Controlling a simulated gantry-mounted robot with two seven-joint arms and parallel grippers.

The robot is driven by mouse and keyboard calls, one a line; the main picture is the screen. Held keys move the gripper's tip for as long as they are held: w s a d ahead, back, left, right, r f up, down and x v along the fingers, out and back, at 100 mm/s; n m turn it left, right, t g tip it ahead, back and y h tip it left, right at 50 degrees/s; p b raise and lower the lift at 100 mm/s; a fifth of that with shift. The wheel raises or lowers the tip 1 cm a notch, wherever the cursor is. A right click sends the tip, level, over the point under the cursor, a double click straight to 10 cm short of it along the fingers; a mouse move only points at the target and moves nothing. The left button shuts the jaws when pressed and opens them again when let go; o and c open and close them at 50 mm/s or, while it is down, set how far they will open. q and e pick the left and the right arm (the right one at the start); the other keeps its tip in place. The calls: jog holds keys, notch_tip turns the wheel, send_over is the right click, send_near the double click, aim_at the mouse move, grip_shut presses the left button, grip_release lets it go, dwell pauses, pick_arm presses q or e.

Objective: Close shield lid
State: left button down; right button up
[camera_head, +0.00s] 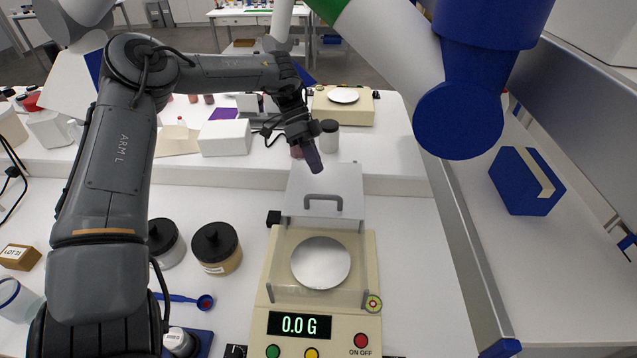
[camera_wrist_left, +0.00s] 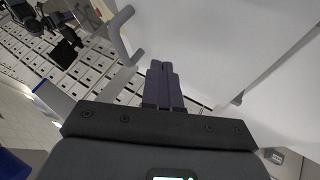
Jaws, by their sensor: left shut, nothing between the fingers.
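The scale (camera_head: 322,322) stands in the middle of the bench with a clear shield (camera_head: 283,262) around its round silver pan (camera_head: 320,262). The shield lid (camera_head: 340,180) is open, raised at the back of the shield, with its grey bar handle (camera_head: 323,203) facing the front. My left gripper (camera_head: 315,166) is shut and empty at the raised lid's upper edge; I cannot tell whether it touches. In the left wrist view, the shut fingers (camera_wrist_left: 163,75) point toward the pale lid panel (camera_wrist_left: 205,45), with the handle (camera_wrist_left: 121,32) to their left. My right gripper is not in view.
Two dark-lidded jars (camera_head: 217,248) (camera_head: 166,243) and a blue spoon (camera_head: 190,299) lie left of the scale. Another jar (camera_head: 329,136) and a second scale (camera_head: 356,106) stand behind on the raised shelf. A white and blue arm (camera_head: 445,110) hangs at the right.

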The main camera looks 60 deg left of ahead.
aim_at(320, 188)
pick_arm(q)
jog(key=x, duration=0.3)
jog(key=shift+d+f, duration=0.25)
jog(key=shift+f, duration=0.05)
jog(key=shift+s+d+r, duration=0.2)
jog(key=shift+d+r, duration=0.2)
jog(key=shift+s+d+r+p, duration=0.1)
jog(key=shift+s+d+p, duration=0.1)
jog(key=shift+s+d, duration=0.3)
jog(key=shift+s+d+r+p, duration=0.15)
jog(key=shift+s+d, duration=0.1)
jog(key=shift+d, duration=0.35)
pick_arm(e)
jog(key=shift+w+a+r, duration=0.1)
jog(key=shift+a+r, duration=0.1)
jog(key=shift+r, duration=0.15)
pick_arm(q)
jog(key=shift+f, duration=0.1)
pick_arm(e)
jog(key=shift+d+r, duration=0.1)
